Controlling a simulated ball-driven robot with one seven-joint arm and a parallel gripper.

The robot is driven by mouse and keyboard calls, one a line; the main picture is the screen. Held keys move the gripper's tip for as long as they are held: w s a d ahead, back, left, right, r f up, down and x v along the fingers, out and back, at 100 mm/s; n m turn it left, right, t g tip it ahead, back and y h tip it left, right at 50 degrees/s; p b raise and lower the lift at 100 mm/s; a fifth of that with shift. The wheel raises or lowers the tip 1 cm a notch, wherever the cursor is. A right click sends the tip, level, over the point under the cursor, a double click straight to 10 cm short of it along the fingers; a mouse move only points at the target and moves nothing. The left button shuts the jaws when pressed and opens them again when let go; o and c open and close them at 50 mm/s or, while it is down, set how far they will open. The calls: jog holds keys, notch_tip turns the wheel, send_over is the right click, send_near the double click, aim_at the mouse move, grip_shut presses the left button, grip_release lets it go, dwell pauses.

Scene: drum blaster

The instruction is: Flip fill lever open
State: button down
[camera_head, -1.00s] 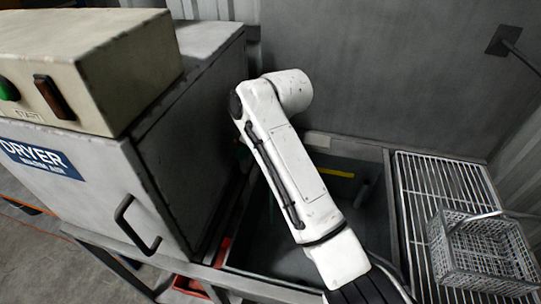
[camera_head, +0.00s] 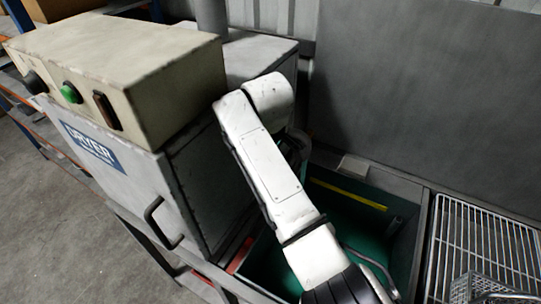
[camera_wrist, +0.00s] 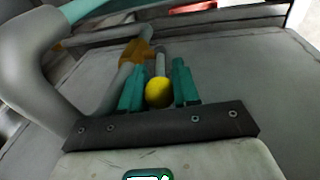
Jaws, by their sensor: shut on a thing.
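The fill lever shows in the wrist view as a yellow ball knob (camera_wrist: 158,92) on a grey stem. Behind it is an orange-brown fitting (camera_wrist: 135,50) by a thick grey pipe (camera_wrist: 35,60). My gripper (camera_wrist: 158,84) has its teal fingers on both sides of the knob and is shut on the lever. In the head view my white arm reaches over the sink beside the dryer; the gripper and lever are hidden behind it or too unclear to make out. The sink (camera_head: 345,178) has green in its bottom and a yellow strip on its far wall.
The dryer (camera_head: 130,185) with its control box (camera_head: 160,75) stands close on the left of my arm. A wire rack (camera_head: 490,240) is on the right, with a wire basket (camera_head: 485,288) at its front. A grey wall panel (camera_head: 410,100) rises behind the sink.

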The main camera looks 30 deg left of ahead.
jog(key=c, duration=0.8)
grip_release()
jog(key=b+v, duration=0.2)
jog(key=v, duration=0.8)
jog(key=shift+r, duration=0.35)
